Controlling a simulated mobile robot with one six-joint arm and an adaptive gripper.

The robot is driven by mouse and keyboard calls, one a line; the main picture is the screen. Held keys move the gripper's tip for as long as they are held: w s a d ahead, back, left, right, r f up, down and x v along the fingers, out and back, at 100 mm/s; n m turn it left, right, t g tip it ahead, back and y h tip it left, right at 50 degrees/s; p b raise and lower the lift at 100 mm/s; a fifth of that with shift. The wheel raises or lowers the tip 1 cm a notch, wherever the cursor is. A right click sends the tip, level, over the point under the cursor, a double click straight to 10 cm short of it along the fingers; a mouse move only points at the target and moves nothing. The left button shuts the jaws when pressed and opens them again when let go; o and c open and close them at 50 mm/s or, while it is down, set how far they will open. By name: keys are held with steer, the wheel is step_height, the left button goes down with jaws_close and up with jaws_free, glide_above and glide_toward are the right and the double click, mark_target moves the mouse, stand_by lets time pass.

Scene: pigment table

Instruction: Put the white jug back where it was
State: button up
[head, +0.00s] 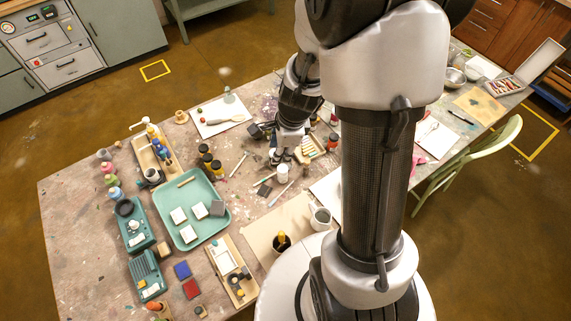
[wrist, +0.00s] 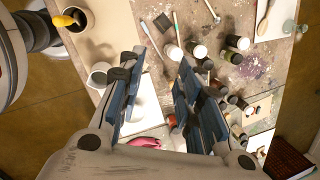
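A white, open-topped vessel, which looks like the white jug (head: 321,217), stands upright near the front table edge, just left of my arm. In the wrist view the white jug (wrist: 98,76) is at the left, outside my left-hand finger, with part of it hidden by that finger. My gripper (head: 284,156) is over the middle of the table, farther back than the jug. In the wrist view my gripper (wrist: 161,58) has its two fingers well apart, with nothing held between them.
A small white jar (head: 282,173) stands close below my gripper. A dark pot with a yellow-handled tool (head: 281,241) stands left of the jug. Dark jars (head: 211,161) and a teal tray (head: 204,226) lie to the left.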

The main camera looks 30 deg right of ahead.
steer(key=s+a+r+n+t, duration=0.1)
steer(key=s+a+r+n, duration=0.25)
steer(key=r+n, duration=0.35)
steer(key=s+a+r+n, duration=0.3)
steer(key=a+r+n, duration=0.15)
steer(key=r, duration=0.35)
steer(key=s+r+n+t+h, duration=0.1)
steer(key=s+r+n, duration=0.5)
steer(key=s+n, duration=0.4)
steer(key=shift+s+a+r+n, duration=0.15)
steer(key=shift+s+r+n, duration=0.2)
steer(key=shift+s+r, duration=0.05)
